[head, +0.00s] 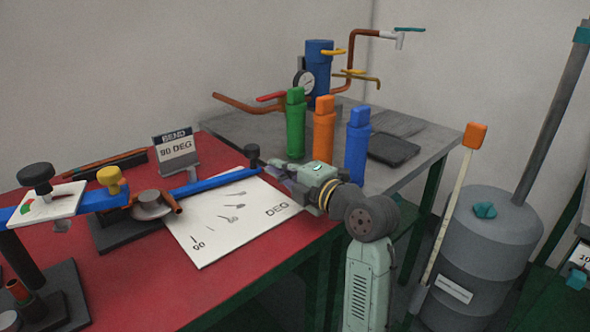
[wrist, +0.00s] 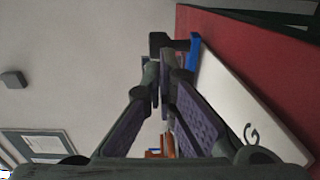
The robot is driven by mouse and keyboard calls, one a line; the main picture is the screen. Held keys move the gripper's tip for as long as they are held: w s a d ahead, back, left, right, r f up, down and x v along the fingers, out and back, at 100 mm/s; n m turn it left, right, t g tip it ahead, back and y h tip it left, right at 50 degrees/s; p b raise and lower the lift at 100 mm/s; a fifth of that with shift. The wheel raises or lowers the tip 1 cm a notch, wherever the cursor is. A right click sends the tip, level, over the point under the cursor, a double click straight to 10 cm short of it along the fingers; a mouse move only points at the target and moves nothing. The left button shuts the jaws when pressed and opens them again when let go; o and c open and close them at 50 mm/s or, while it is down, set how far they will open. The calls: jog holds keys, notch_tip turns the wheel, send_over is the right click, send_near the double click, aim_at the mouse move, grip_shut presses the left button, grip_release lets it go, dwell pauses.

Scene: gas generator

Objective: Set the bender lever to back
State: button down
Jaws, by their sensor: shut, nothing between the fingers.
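The bender lever is a blue bar (head: 212,182) reaching right from the bender's round die (head: 150,204) over the red table. A black knob (head: 252,152) stands upright at its right end. In the wrist view the knob (wrist: 158,41) and the end of the blue bar (wrist: 195,52) show just beyond my fingertips. My gripper (head: 270,165) is just right of the knob, its fingers pointing left toward it. In the wrist view the fingers (wrist: 160,75) are together with nothing between them. I cannot tell whether they touch the knob.
A white angle sheet (head: 215,238) lies under the lever. A "BEND 90 DEG" sign (head: 175,149) stands behind it. Green (head: 295,123), orange (head: 324,128) and blue (head: 357,144) bottles stand near my arm on the grey table. A grey drum (head: 490,235) stands right.

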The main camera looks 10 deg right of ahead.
aim_at(257, 155)
jog(key=shift+p+x, duration=0.65)
jog(key=shift+x, duration=2.1)
